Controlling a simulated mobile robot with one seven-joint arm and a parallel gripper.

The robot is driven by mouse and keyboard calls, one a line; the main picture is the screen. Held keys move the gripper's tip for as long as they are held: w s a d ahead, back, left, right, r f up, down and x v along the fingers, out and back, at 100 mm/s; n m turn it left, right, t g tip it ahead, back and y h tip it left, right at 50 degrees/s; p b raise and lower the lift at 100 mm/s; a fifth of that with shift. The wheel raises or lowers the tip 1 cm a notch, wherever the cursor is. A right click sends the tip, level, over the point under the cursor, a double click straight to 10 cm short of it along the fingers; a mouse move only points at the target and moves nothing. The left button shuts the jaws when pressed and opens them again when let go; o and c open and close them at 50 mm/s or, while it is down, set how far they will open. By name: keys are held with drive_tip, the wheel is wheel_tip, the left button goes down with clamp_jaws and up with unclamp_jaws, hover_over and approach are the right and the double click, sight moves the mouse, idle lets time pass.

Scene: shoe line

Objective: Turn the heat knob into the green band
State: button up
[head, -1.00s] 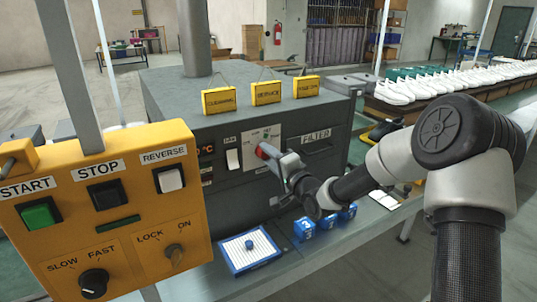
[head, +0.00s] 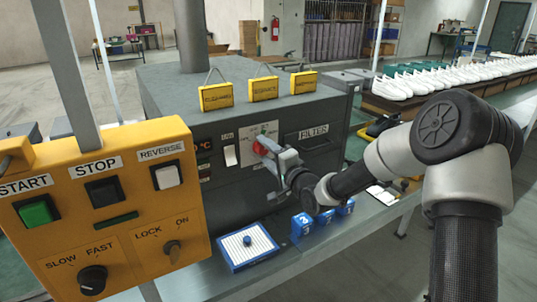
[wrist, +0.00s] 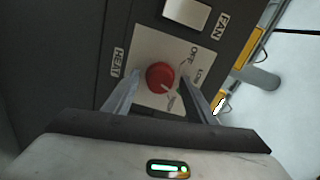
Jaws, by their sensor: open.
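The red heat knob (wrist: 160,76) sits on a pale dial plate (wrist: 143,55) on the dark machine front. In the wrist view a light pointer mark on it aims to the lower right. OFF is printed at the plate's upper right. The knob also shows in the head view (head: 259,149), partly covered by my gripper. My gripper (wrist: 158,80) is open, with one finger on each side of the knob; small gaps show.
A white fan switch (wrist: 186,13) is beside the dial plate. A yellow control panel (head: 120,215) stands at the left front. Yellow signs (head: 264,88) stand on the machine top. A blue-edged tray (head: 232,263) and blue numbered blocks (head: 302,228) are on the bench below.

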drive_tip(key=p+v, duration=0.1)
drive_tip(key=v, duration=1.6)
drive_tip(key=shift+s, duration=0.2)
drive_tip(key=shift+w+d, duration=0.1)
drive_tip(key=shift+d, duration=0.1)
